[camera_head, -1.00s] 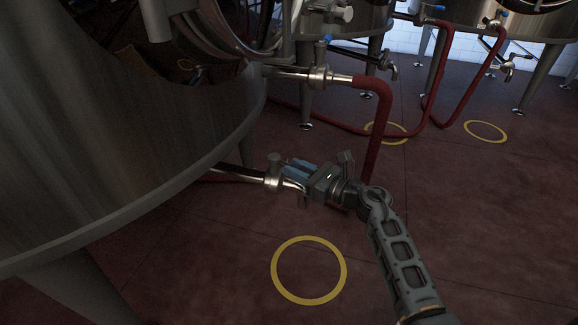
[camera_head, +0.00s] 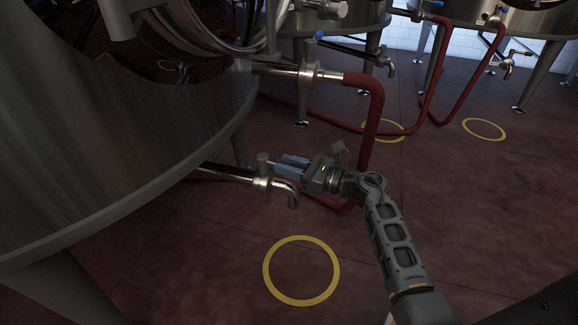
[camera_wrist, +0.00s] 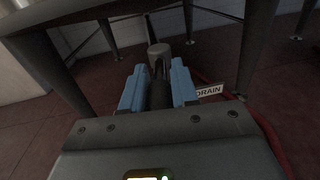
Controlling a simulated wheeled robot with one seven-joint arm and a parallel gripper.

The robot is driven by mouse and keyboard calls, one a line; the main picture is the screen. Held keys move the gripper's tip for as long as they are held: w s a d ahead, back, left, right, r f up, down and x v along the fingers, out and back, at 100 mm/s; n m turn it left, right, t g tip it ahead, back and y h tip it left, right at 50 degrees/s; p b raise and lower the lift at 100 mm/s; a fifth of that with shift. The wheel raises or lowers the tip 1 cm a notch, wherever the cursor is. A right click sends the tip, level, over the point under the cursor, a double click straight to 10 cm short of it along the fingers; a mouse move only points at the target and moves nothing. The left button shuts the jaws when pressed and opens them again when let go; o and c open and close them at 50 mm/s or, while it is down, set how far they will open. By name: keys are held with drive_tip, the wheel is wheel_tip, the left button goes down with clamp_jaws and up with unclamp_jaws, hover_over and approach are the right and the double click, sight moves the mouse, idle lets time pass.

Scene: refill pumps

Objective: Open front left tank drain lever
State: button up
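The front left tank (camera_head: 110,150) fills the left of the head view. Its lower drain pipe (camera_head: 232,172) ends in a metal valve with a down-turned spout (camera_head: 288,191). A short grey drain lever (camera_head: 263,158) stands up at the valve. My gripper (camera_head: 283,166) has blue fingers pointing left at the lever, just above the spout. In the wrist view the fingers (camera_wrist: 158,85) are apart, with a dark rod between them and a grey rounded end (camera_wrist: 158,50) just past their tips. I cannot tell whether they touch the lever.
A white DRAIN label (camera_wrist: 208,91) shows right of the fingers in the wrist view. A red hose (camera_head: 374,120) hangs from the upper pipe behind my gripper. Tank legs stand around. A yellow floor ring (camera_head: 301,303) lies on open red floor in front.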

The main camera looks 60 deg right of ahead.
drive_tip(key=o, duration=0.4)
drive_tip(key=shift+s+d+p, duration=0.15)
drive_tip(key=shift+s+p, duration=0.15)
drive_tip(key=shift+s, duration=1)
drive_tip(key=shift+s+d+p, duration=0.2)
drive_tip(key=shift+s+p, duration=0.05)
drive_tip(key=shift+s, duration=1)
drive_tip(key=shift+s+d+p, duration=0.15)
drive_tip(key=shift+s+p, duration=0.15)
drive_tip(key=shift+s, duration=1)
drive_tip(key=shift+s, duration=0.1)
